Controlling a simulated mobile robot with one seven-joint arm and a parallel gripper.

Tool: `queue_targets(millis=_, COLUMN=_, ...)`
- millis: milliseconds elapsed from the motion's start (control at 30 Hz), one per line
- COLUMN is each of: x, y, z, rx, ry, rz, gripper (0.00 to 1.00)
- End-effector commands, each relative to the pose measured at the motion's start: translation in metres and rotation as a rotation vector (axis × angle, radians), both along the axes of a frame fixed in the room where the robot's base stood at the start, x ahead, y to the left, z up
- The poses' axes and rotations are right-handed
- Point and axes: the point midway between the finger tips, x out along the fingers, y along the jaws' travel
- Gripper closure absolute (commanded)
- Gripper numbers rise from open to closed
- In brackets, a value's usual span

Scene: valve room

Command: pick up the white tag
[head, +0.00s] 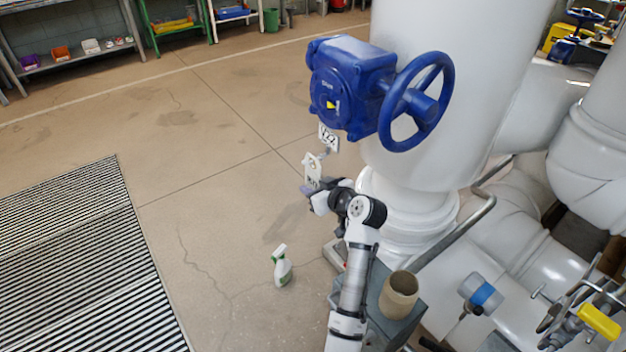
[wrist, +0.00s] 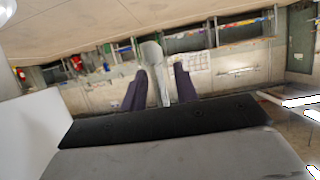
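A white tag (head: 328,138) with dark print hangs below the blue valve housing in the head view. A second pale, flat piece (head: 312,168) shows just below it, right above my gripper (head: 309,188). In the wrist view a pale, round-topped piece (wrist: 154,65) stands between the two purple fingers of my gripper (wrist: 160,88). The fingers are apart, with a narrow gap beside this piece; contact is not clear. A white printed patch, seemingly the tag (wrist: 196,64), shows behind the right finger. I cannot tell how the two pale pieces are joined.
The blue valve with its handwheel (head: 416,102) is above and right of my gripper, on a thick white pipe (head: 415,165). A spray bottle (head: 282,267) stands on the floor.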

Motion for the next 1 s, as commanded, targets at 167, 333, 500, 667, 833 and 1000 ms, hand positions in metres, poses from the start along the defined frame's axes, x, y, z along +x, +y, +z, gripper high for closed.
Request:
queue_targets(millis=167, x=0.0016, y=0.0011, z=-0.0011, rx=0.0, ry=0.0, rz=0.0, gripper=0.7)
queue_targets(millis=333, x=0.0014, y=0.0011, z=-0.001, rx=0.0, ry=0.0, rz=0.0, gripper=0.83)
queue_targets(millis=500, x=0.0013, y=0.0011, z=-0.0009, rx=0.0, ry=0.0, rz=0.0, gripper=1.0)
queue_targets(millis=667, x=0.0013, y=0.001, z=-0.0008, rx=0.0, ry=0.0, rz=0.0, gripper=1.0)
queue_targets(millis=833, x=0.0013, y=0.001, z=-0.0002, rx=0.0, ry=-0.001, rz=0.0, gripper=1.0)
queue_targets(millis=1000, x=0.0016, y=0.0011, z=0.0081, rx=0.0, ry=-0.003, rz=0.001, gripper=1.0)
